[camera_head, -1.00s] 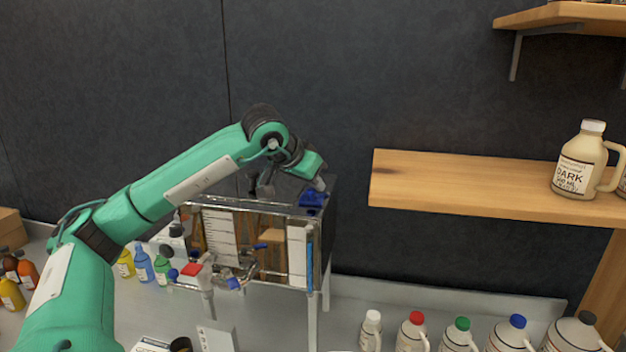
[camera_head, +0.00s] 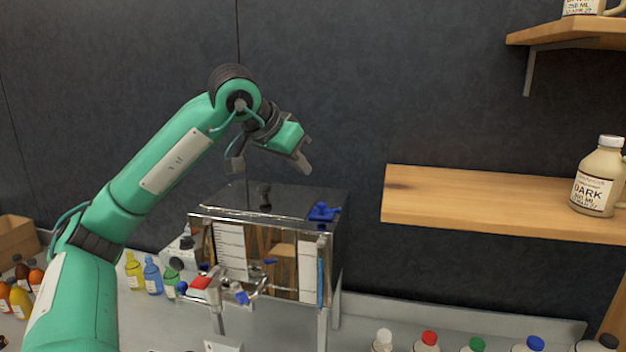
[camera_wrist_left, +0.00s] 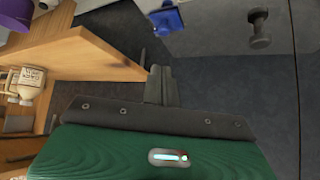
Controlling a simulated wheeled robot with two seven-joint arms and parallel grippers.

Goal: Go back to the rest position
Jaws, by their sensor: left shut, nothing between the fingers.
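My left gripper (camera_head: 303,162) is shut and empty, raised above the metal evaporator (camera_head: 300,200). Its closed fingers also show in the left wrist view (camera_wrist_left: 161,86). It is apart from the blue handle (camera_head: 324,211) on the evaporator's top right, which also shows in the left wrist view (camera_wrist_left: 166,18). A dark knob (camera_head: 265,195) stands on the evaporator's lid and shows in the left wrist view (camera_wrist_left: 259,28). My right gripper is not in view.
A wooden shelf (camera_head: 440,196) with a jug labelled DARK (camera_head: 597,180) juts out on the right. Several capped jugs stand on the counter below it. Small coloured bottles (camera_head: 153,277) and a cardboard box (camera_head: 17,240) are at left. Space above the evaporator is clear.

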